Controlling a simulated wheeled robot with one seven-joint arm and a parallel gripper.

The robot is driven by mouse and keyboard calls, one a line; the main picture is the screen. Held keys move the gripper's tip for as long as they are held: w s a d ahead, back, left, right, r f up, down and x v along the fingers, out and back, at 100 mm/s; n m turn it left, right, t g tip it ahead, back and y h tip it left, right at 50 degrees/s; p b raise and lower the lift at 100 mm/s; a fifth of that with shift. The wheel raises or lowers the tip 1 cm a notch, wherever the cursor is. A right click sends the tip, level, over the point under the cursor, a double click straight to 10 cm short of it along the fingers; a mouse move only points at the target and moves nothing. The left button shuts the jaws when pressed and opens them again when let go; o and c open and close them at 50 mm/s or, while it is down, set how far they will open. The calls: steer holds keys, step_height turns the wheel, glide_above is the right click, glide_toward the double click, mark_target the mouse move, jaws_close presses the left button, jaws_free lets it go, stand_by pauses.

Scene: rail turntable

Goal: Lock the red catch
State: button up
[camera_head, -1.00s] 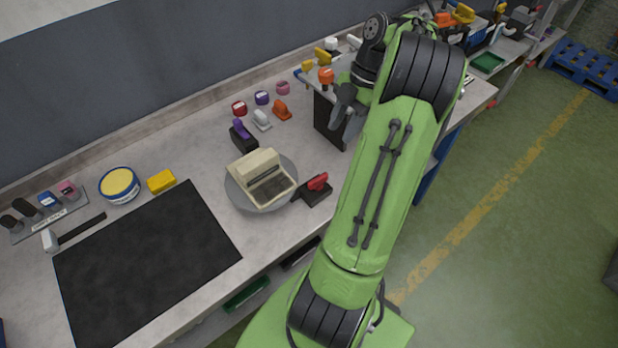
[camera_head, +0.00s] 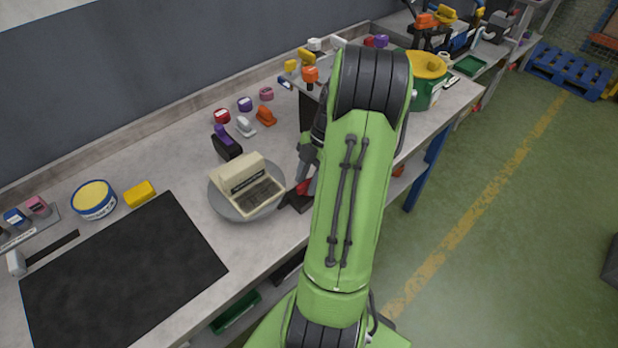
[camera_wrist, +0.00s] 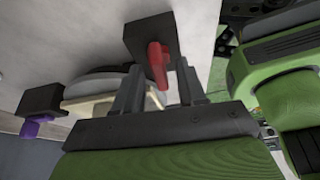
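The red catch (camera_head: 302,187) sits on a black base on the bench, just right of the round turntable (camera_head: 219,202). My arm partly hides it in the head view. In the wrist view the red catch (camera_wrist: 157,64) is a narrow handle on its black base (camera_wrist: 149,30). My gripper (camera_wrist: 159,72) is open, its two fingers on either side of the red handle in that picture. I cannot tell whether they touch it. In the head view my gripper (camera_head: 309,160) points down beside the catch. A cream box-like device (camera_head: 248,184) stands on the turntable.
A purple-handled catch (camera_head: 225,141) stands behind the turntable; it also shows in the wrist view (camera_wrist: 38,125). Small coloured pieces stand farther back. A black mat (camera_head: 125,270) lies left, and a green pot (camera_head: 426,82) stands right of my arm.

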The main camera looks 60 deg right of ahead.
jaws_close()
steer(key=shift+m, duration=0.3)
steer(key=m, duration=0.1)
steer(key=m+t+b, duration=0.1)
steer(key=m, duration=0.1)
steer(key=shift+s+a+f+t, duration=0.1)
steer(key=shift+s+t, duration=0.05)
steer(key=shift+t, duration=0.15)
steer(key=m+h, duration=0.1)
steer(key=m, duration=0.1)
steer(key=m+t+b, duration=0.1)
steer(key=m, duration=0.2)
steer(key=shift+s+a+f+h+b, duration=0.1)
steer(key=shift+a+h+b, duration=0.05)
steer(key=shift+h+b, duration=0.2)
steer(key=m+h+b, duration=0.1)
steer(key=m, duration=0.3)
steer(key=shift+a+t+h+b, duration=0.15)
steer(key=shift+t+h+b, duration=0.15)
steer(key=shift+h+b, duration=0.1)
steer(key=shift+s+m+h+b, duration=0.1)
steer(key=shift+m+h+b, duration=0.65)
steer(key=shift+m, duration=1.55)
